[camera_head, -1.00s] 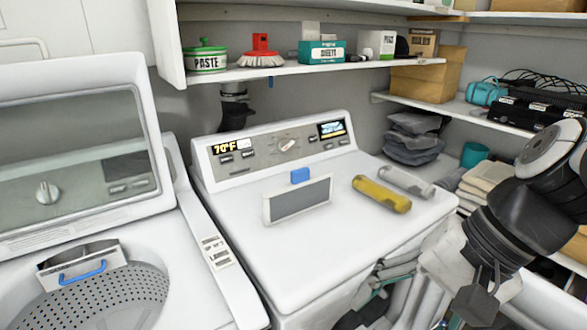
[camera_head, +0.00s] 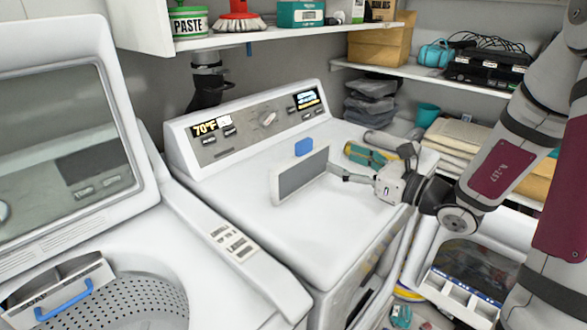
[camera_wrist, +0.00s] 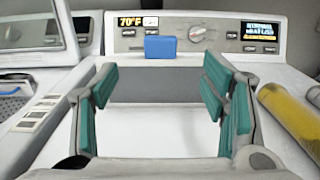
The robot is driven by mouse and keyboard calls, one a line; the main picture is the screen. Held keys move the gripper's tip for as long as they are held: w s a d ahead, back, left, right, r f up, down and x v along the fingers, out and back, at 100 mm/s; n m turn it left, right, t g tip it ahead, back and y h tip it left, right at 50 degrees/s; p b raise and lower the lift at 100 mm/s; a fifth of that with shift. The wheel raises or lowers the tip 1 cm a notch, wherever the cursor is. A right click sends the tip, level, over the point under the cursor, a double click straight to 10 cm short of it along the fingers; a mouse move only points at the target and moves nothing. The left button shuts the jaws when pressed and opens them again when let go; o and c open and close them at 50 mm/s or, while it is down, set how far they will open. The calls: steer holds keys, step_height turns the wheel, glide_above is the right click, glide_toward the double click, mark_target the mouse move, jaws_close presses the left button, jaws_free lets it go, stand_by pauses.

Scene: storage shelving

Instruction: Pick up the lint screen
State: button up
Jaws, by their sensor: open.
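The lint screen (camera_head: 303,177) is a grey panel in a white frame with a blue tab on top. It stands upright on the white dryer top, left of my gripper. In the wrist view the lint screen (camera_wrist: 155,90) is ahead, its blue tab (camera_wrist: 160,47) above the fingers' midline. My gripper (camera_head: 352,163) is low over the dryer top, fingers spread and empty. In the wrist view my gripper (camera_wrist: 160,88) has one teal-padded finger toward each side of the screen. I cannot tell whether the fingers reach beside it.
A yellow cylinder (camera_wrist: 293,118) lies close to the right finger; a grey cylinder (camera_head: 386,140) lies behind. The dryer control panel (camera_head: 250,125) rises behind the screen. An open washer (camera_head: 75,165) is at left, a shelf (camera_head: 270,38) above. The dryer's front left top is clear.

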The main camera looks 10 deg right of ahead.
mark_target(307, 145)
steer(key=x, duration=1.3)
jaws_close()
steer(key=shift+r, duration=0.1)
